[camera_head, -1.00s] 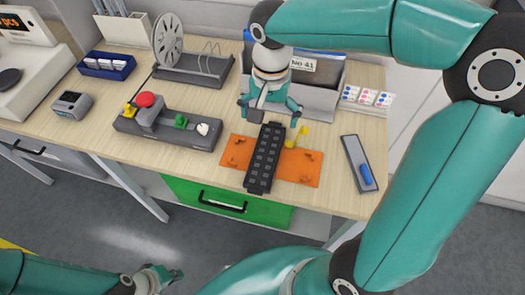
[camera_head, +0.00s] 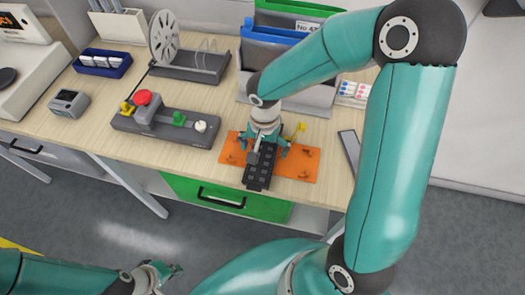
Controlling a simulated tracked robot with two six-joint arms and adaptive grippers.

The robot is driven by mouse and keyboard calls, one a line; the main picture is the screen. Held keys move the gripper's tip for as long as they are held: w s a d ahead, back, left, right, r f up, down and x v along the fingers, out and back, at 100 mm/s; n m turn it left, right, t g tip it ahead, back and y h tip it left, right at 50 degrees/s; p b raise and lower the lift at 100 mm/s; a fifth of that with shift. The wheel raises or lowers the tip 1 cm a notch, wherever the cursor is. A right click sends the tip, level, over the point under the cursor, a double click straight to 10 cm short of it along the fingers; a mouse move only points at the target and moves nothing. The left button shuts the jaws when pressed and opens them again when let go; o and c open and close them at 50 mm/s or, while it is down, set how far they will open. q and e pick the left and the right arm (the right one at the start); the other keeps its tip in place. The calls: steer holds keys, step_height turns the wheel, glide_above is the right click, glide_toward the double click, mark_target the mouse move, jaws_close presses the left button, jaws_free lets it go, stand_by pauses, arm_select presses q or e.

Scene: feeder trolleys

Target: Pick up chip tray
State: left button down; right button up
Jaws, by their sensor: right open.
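The chip tray (camera_head: 258,176) is a long black strip with a row of square pockets. It lies across an orange mat (camera_head: 302,165) on the wooden bench. My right gripper (camera_head: 264,149) is open above the far half of the tray, its fingers spread to either side. It hides the tray's far end, and I cannot tell whether it touches the tray. My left gripper (camera_head: 168,272) is low at the bottom of the view, in front of the bench and far from the tray; its jaws are too small to read.
A grey control box with a red button (camera_head: 144,98) stands left of the mat. A reel stand (camera_head: 190,65) and grey bins (camera_head: 290,80) stand behind. A yellow piece (camera_head: 298,130) is by the mat's far edge. A grey strip (camera_head: 349,150) lies right, partly behind my arm.

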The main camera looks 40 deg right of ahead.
steer(key=shift+f, duration=0.3)
steer(key=shift+r, duration=0.1)
steer(key=c, duration=1.4)
steer(key=shift+c, duration=0.2)
